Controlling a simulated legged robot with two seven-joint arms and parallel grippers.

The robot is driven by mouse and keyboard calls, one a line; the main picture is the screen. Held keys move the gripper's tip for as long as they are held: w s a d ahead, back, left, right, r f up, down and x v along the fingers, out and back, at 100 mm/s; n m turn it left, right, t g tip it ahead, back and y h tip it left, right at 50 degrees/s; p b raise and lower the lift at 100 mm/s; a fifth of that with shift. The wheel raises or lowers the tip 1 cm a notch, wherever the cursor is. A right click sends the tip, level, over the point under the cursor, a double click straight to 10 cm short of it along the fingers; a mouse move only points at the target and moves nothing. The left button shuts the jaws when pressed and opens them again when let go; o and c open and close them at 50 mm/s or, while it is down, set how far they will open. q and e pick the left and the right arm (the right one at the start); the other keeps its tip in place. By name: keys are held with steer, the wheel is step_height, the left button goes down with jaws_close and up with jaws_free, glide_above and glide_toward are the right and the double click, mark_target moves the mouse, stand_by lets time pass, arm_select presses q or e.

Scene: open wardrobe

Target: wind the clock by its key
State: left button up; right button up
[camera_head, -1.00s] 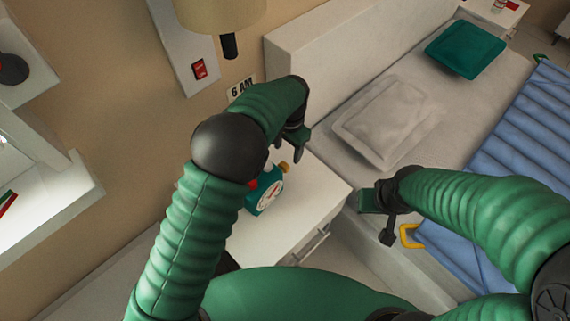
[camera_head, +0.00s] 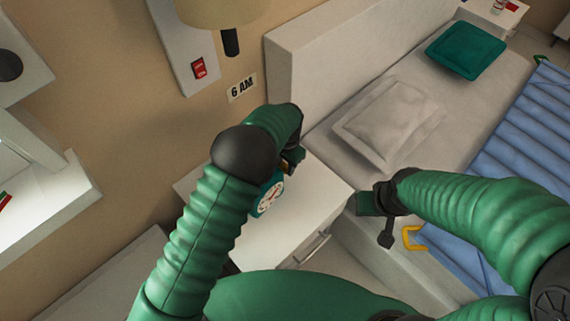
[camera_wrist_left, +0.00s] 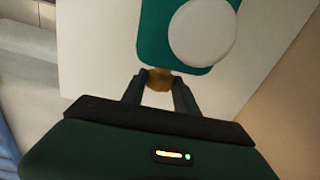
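The teal clock (camera_head: 268,196) with a white round face stands on the white bedside cabinet, partly covered by my left arm. It also shows in the left wrist view (camera_wrist_left: 150,42). Its brass-coloured key (camera_wrist_left: 160,79) sticks out from the clock between the fingers of my left gripper (camera_wrist_left: 161,92). The fingers lie close on both sides of the key; I cannot tell whether they press on it. In the head view my left gripper (camera_head: 292,158) is at the clock's top. My right gripper (camera_head: 377,205) is beside the bed, away from the clock; its finger opening is unclear.
The white cabinet (camera_head: 315,205) has free top surface right of the clock. The bed (camera_head: 335,65) with a grey pillow (camera_head: 387,122) stands to its right. A lamp (camera_head: 222,12), a red switch (camera_head: 199,68) and a "6 AM" sign (camera_head: 242,88) are behind. A yellow handle (camera_head: 412,238) is near my right gripper.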

arm_select(q)
steer(key=shift+a, duration=0.1)
jaws_close()
steer(key=shift+w+a+g+h, duration=0.1)
steer(key=shift+a+g+h, duration=0.05)
steer(key=shift+g+h, duration=0.5)
steer(key=shift+w+a+f+g+h, duration=0.1)
steer(key=shift+f+g+h, duration=0.05)
steer(key=shift+g+h, duration=0.4)
steer(key=shift+w+a+f+g+h+b, duration=0.1)
steer(key=shift+f+g+h+b, duration=0.05)
steer(key=shift+g+h+b, duration=0.65)
steer(key=shift+a+g+h+b, duration=0.1)
steer(key=shift+g+h+b, duration=0.2)
steer(key=shift+h+b, duration=0.5)
